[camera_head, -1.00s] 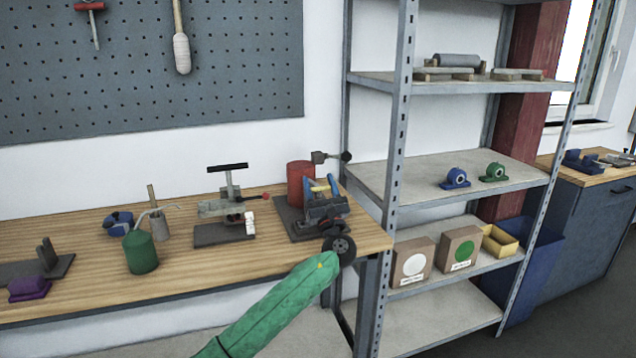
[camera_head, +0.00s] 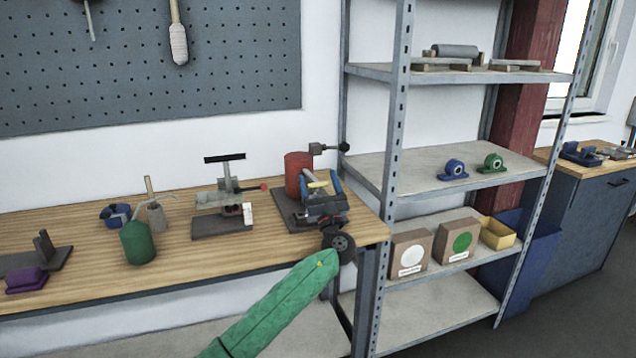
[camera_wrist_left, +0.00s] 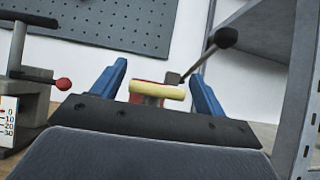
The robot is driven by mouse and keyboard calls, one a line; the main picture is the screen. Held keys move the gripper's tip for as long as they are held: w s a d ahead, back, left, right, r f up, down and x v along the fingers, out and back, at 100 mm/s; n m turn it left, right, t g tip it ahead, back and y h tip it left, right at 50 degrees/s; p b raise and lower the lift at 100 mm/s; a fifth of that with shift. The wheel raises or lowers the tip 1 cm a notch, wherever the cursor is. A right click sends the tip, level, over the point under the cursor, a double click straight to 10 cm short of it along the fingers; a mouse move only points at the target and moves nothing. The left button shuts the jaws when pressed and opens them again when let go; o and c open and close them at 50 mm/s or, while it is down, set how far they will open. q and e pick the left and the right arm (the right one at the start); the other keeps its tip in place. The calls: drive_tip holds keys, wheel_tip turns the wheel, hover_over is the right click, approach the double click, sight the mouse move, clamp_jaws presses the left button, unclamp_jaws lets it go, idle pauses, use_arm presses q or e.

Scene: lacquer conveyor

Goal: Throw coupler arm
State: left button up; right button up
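The coupler arm appears to be the short lever (camera_head: 328,148) with a black ball knob, beside the top of a red cylinder (camera_head: 298,172) at the right end of the bench. In the left wrist view the lever's black knob (camera_wrist_left: 225,37) stands up right of centre, beyond the fingers. My left gripper (camera_head: 321,181) is in front of the red cylinder, below the lever. Its blue fingers are apart. A pale yellow bar (camera_wrist_left: 157,90) shows between the fingers (camera_wrist_left: 158,72), with gaps on both sides. The red cylinder is mostly hidden behind it there. My right gripper is not in view.
A gauge stand (camera_head: 222,200) with a red-knobbed lever stands left of my gripper. A green can (camera_head: 138,243) is farther left on the wooden bench (camera_head: 90,265). A metal shelf unit's post (camera_head: 398,130) rises close on the right.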

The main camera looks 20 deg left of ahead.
use_arm(q)
drive_tip(key=shift+a, duration=0.1)
drive_tip(key=shift+s+d+f, duration=0.2)
drive_tip(key=shift+s+f, duration=0.05)
drive_tip(key=shift+f, duration=0.05)
drive_tip(key=b+v, duration=0.1)
drive_tip(key=v, duration=0.5)
drive_tip(key=shift+s+d+f, duration=0.1)
drive_tip(key=shift+s, duration=0.05)
drive_tip(key=shift+s+d+f, duration=0.1)
drive_tip(key=shift+s, duration=0.1)
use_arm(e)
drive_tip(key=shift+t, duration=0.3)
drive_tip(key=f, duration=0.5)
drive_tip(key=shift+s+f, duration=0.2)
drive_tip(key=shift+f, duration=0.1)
